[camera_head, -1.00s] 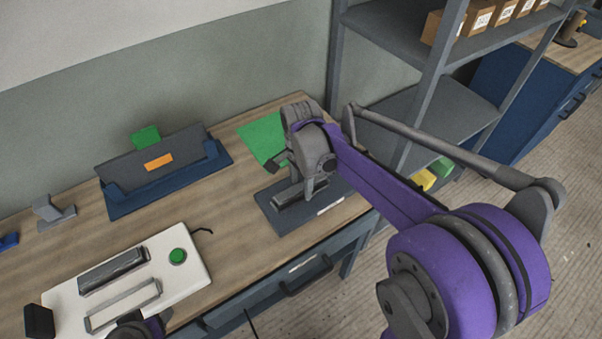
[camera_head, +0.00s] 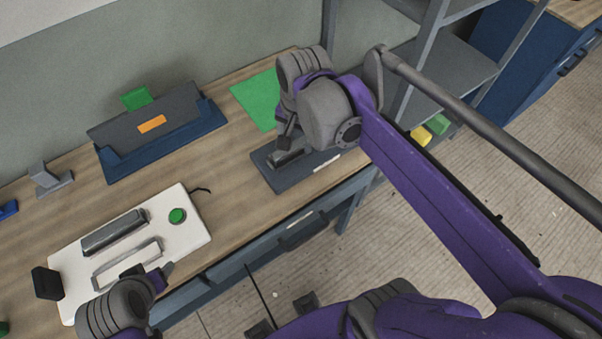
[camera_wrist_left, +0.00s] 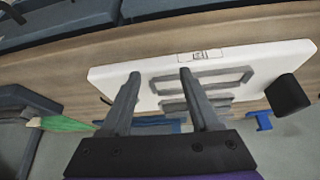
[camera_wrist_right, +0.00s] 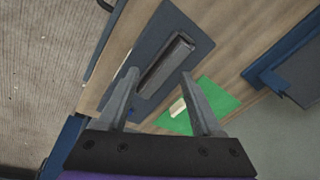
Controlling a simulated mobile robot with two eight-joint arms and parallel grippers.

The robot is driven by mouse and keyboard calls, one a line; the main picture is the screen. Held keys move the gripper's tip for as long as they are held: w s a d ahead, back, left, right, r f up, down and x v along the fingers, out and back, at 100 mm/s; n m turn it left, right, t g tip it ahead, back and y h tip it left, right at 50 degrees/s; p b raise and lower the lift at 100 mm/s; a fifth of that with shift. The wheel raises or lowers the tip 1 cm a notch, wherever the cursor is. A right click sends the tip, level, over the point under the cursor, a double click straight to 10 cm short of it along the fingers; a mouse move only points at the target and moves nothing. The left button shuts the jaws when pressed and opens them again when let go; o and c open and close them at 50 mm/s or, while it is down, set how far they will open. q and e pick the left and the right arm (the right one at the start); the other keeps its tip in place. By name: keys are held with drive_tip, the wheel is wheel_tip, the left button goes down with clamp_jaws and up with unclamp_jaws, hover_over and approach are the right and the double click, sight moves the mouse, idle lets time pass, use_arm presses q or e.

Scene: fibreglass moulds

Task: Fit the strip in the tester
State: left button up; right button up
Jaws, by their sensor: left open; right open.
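My left gripper (camera_head: 150,270) is open and empty at the board's near edge. The board also shows beyond its fingers in the left wrist view (camera_wrist_left: 290,58). My right gripper (camera_wrist_right: 160,74) is open above a dark blue plate (camera_head: 310,172) with a grey bar (camera_wrist_right: 166,62). A small pale piece (camera_wrist_right: 178,106), possibly the strip, lies on the green mat (camera_wrist_right: 218,98). In the head view my right wrist hides it.
A dark blue stand (camera_head: 115,170) holds a grey panel with an orange label at the back. A grey bracket (camera_head: 48,180) stands left of it. A black block (camera_head: 46,283) stands at the board's left end. A grey shelf (camera_head: 450,75) rises right of the bench. Bare wood lies between board and plate.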

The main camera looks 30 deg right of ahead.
drive_tip(key=s+a+f+n+t, duration=0.3)
drive_tip(key=s+f+n, duration=0.5)
drive_tip(key=s+n, duration=0.1)
drive_tip(key=shift+s+a+f+n+t, duration=0.3)
drive_tip(key=shift+a+f+n, duration=0.1)
drive_tip(key=shift+n, duration=0.5)
idle(0.4)
